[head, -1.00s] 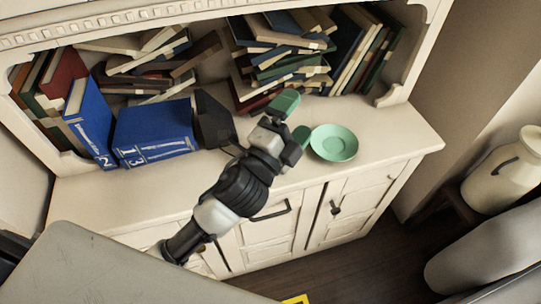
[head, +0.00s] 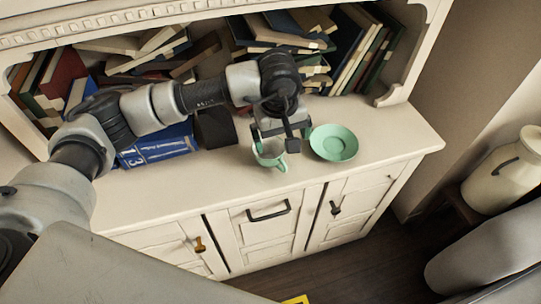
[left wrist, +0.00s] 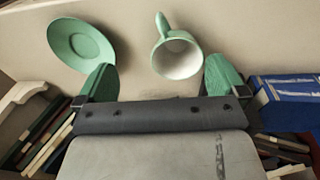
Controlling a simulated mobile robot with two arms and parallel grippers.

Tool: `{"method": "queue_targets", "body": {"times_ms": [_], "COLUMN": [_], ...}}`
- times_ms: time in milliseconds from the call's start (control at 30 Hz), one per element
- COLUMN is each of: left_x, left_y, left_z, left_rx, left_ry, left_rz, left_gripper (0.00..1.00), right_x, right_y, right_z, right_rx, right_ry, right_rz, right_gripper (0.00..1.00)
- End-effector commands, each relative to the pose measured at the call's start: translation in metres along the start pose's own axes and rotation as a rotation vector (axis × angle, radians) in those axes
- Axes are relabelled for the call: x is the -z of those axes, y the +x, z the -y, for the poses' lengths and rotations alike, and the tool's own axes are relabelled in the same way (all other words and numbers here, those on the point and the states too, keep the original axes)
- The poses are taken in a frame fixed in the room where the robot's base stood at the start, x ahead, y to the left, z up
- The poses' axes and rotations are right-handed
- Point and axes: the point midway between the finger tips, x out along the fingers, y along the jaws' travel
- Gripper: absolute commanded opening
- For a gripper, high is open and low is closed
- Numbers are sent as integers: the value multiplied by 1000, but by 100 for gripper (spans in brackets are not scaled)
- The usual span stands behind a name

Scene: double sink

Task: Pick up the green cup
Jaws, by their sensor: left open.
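The green cup (head: 270,156) stands on the cream cabinet top, its handle towards the front edge. My left gripper (head: 283,138) is open, reaches down from above and hides part of the cup. In the left wrist view the cup (left wrist: 177,57) shows its pale inside and its handle, just beyond the gap between the two green fingertips (left wrist: 160,75). The fingers do not visibly grip it. My right gripper is not in view.
A green saucer (head: 334,142) lies right of the cup, close to the gripper. Blue books (head: 158,148) and a dark block (head: 214,128) stand to the left. Piled books (head: 340,45) fill the shelf behind. The cabinet top in front of the blue books is clear.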

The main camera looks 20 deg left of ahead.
Motion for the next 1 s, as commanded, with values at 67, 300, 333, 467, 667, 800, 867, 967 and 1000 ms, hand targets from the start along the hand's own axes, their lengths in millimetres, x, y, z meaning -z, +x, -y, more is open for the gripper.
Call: {"method": "queue_targets", "body": {"times_ms": [67, 300, 333, 467, 667, 800, 867, 967, 1000], "left_x": [15, 23, 23, 24, 25, 25, 26, 27, 27], "left_y": [-5, 22, 27, 42, 57, 78, 88, 97, 99], "left_z": [8, 16, 16, 17, 20, 24, 24, 25, 25], "left_rx": [54, 86, 86, 83, 83, 83, 83, 81, 81], "left_ry": [9, 14, 13, 13, 13, 12, 12, 12, 12], "left_rz": [-59, -84, -84, -84, -82, -80, -81, -82, -83], "left_gripper": [100, 100, 100, 100, 100, 100, 100, 100, 100], "right_x": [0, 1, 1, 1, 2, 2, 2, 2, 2], "right_y": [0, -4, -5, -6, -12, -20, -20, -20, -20], "right_z": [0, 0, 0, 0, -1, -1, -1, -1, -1], "right_rx": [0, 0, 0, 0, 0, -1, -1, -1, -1], "right_ry": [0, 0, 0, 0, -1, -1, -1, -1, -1], "right_rz": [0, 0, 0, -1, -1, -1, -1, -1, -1], "right_gripper": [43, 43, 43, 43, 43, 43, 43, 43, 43]}}
